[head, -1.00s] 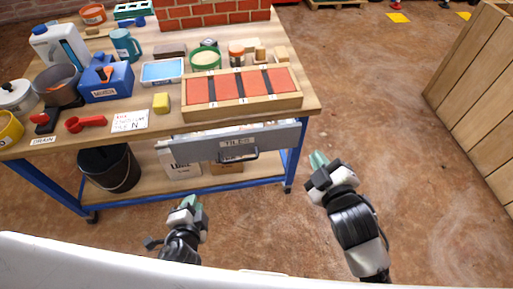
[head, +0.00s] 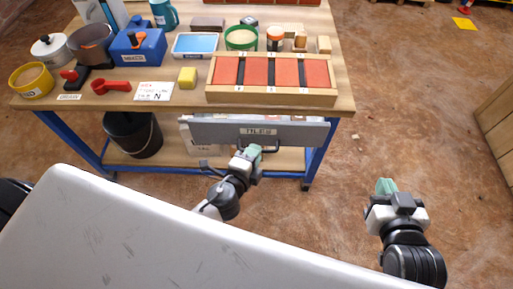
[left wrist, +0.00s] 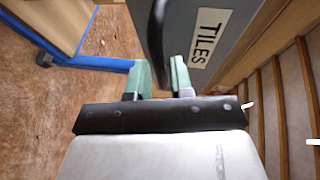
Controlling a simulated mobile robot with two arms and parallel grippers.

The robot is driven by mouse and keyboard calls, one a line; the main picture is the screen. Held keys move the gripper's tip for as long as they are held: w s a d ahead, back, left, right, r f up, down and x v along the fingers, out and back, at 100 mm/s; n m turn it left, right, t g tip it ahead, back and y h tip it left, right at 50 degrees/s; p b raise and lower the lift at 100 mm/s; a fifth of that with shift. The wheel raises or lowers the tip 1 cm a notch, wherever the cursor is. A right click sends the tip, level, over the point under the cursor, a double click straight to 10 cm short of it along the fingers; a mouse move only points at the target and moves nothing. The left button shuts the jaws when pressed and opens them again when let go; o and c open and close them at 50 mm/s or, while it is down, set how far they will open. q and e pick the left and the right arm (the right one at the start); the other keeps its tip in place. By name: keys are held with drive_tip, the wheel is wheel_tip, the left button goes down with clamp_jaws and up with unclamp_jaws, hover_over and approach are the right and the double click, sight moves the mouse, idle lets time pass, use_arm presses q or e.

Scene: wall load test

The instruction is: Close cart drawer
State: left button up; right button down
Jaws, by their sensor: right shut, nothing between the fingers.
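The cart drawer (head: 222,131) is a grey front labelled TILES, pulled out below the cart's worktop, with tile-like contents partly visible behind it. Its label also shows in the left wrist view (left wrist: 208,37). My left gripper (head: 248,153) is at the drawer front, by the dark handle (head: 270,149). In the left wrist view, the fingers (left wrist: 160,72) stand apart, with the dark handle (left wrist: 152,25) reaching into the gap between them. I cannot tell whether they touch it. My right gripper (head: 386,186) is shut and empty, right of the cart above bare floor.
The worktop (head: 190,98) carries a tray of red tiles (head: 270,92), a yellow sponge (head: 187,78), a blue mixer box (head: 138,46) and other items. A black bucket (head: 133,135) stands on the lower shelf. A wooden crate (head: 495,120) stands at right; the floor between is clear.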

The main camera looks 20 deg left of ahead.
sight(256, 139)
use_arm(q)
drive_tip(key=shift+x, duration=1.05)
clamp_jaws()
drive_tip(key=w, duration=0.1)
drive_tip(key=w+a, duration=0.1)
drive_tip(key=w, duration=0.1)
drive_tip(key=shift+w, duration=0.25)
drive_tip(key=shift+w+a, duration=0.15)
drive_tip(key=shift+w, duration=0.1)
drive_tip(key=shift+r, duration=0.1)
use_arm(e)
drive_tip(key=shift+s+d+f+g, duration=0.1)
drive_tip(key=shift+s+f+g, duration=0.3)
drive_tip(key=shift+f, duration=0.1)
